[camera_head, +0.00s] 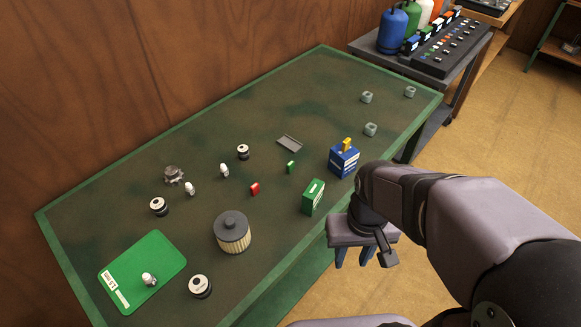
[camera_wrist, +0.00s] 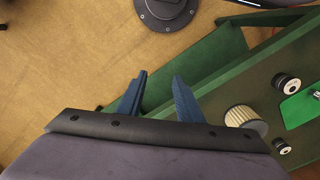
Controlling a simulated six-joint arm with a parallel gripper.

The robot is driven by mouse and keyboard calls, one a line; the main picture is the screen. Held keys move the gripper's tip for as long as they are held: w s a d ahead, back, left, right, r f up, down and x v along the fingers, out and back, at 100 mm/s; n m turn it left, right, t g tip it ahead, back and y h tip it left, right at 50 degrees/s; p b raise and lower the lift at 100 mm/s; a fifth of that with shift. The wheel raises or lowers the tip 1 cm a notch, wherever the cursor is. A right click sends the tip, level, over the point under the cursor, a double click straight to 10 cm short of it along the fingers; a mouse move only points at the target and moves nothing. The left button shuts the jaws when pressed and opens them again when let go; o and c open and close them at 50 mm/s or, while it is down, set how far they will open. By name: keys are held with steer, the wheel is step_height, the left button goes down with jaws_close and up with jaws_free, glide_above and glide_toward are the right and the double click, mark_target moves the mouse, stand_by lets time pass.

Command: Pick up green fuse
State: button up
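The small green fuse (camera_head: 291,167) lies on the green-rimmed table (camera_head: 330,100), between a red fuse (camera_head: 255,188) and a blue box (camera_head: 344,160). My gripper (camera_head: 354,262) hangs beyond the table's near edge, to the right of and nearer than the fuse, well apart from it. In the wrist view my gripper (camera_wrist: 158,97) has its two blue fingers spread with nothing between them. The green fuse does not show in the wrist view.
A green box (camera_head: 313,197) and the blue box with a yellow piece on top stand between my gripper and the fuse. A filter (camera_head: 232,232), a grey plate (camera_head: 289,143), white-topped parts and a green mat (camera_head: 160,258) are around. The far right table end holds grey nuts (camera_head: 370,129).

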steer(key=w+a+n+t+h+b, duration=0.2)
steer(key=w+n+t+h+b, duration=0.3)
steer(key=w+n+b, duration=1.05)
steer(key=w+a+r+n+t+h+b, duration=0.1)
steer(key=w+a+n+t+h, duration=0.15)
steer(key=w+a+n, duration=0.45)
steer(key=w+a+r+n+t+h+b, duration=0.1)
steer(key=w+a+r+n+t+b, duration=0.15)
steer(key=w+a+n, duration=0.5)
steer(key=m+p, duration=0.1)
steer(key=m, duration=0.1)
glide_toward(288, 167)
steer(key=x, duration=0.2)
steer(key=shift+w, duration=0.45)
steer(key=shift+f, duration=0.5)
steer(key=shift+d+p+x, duration=0.25)
steer(key=shift+p+x, duration=0.15)
steer(key=shift+x, duration=3.3)
steer(key=shift+s+r, duration=0.1)
steer(key=shift+r, duration=0.1)
